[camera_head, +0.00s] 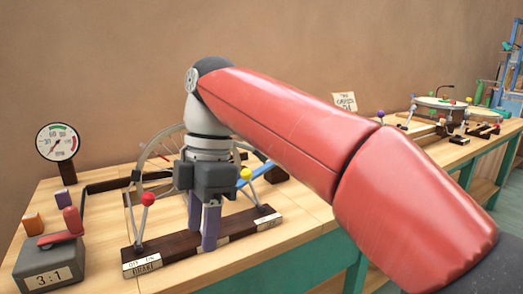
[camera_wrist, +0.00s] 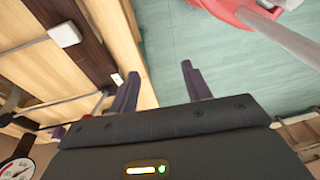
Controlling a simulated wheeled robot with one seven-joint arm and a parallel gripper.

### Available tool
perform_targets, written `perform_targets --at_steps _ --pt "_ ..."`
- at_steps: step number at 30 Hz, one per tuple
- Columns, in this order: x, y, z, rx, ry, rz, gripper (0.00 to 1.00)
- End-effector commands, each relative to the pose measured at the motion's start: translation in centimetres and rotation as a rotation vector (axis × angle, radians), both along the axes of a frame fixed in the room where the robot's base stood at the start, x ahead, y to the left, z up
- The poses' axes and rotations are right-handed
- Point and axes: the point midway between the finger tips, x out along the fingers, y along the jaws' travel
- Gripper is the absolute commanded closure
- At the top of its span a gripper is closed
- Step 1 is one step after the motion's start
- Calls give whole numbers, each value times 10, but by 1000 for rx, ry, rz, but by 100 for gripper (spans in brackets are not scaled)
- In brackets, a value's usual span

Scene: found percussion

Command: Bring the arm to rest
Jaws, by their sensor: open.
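My gripper (camera_head: 203,238) hangs at the end of my red arm and points down in the head view. Its two purple fingers are apart with nothing between them. It appears in front of a spoked wheel (camera_head: 148,158) on a dark wooden base (camera_head: 190,243), partly hiding both; I cannot tell if it touches them. In the wrist view my gripper (camera_wrist: 158,75) is open and empty, with the bench edge and teal floor (camera_wrist: 190,40) beyond the fingers.
The wooden bench (camera_head: 95,190) carries a gauge (camera_head: 57,142), a grey box with a red lever (camera_head: 50,262), and mallets with a red ball (camera_head: 148,198) and a yellow ball (camera_head: 246,173). Another bench with instruments (camera_head: 440,105) stands at right.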

Motion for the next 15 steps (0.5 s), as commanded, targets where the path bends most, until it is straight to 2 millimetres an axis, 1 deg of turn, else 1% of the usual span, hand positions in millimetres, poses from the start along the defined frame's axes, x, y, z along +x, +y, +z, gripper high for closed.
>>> perform_targets --at_steps 1,5,8,11,12,14,15 --pt "-2 -2 -9 -34 -19 -70 52" --pt "-3 -13 -32 -108 -75 -295 52" --pt "-5 -33 -52 -155 -137 -522 52" --pt "-10 -68 -74 -177 -219 -829 52" --pt "-13 -87 -83 -172 -254 -969 52" --pt "-21 -117 -97 -144 -296 -1185 52" --pt "-27 -138 -106 -113 -318 -1324 52"
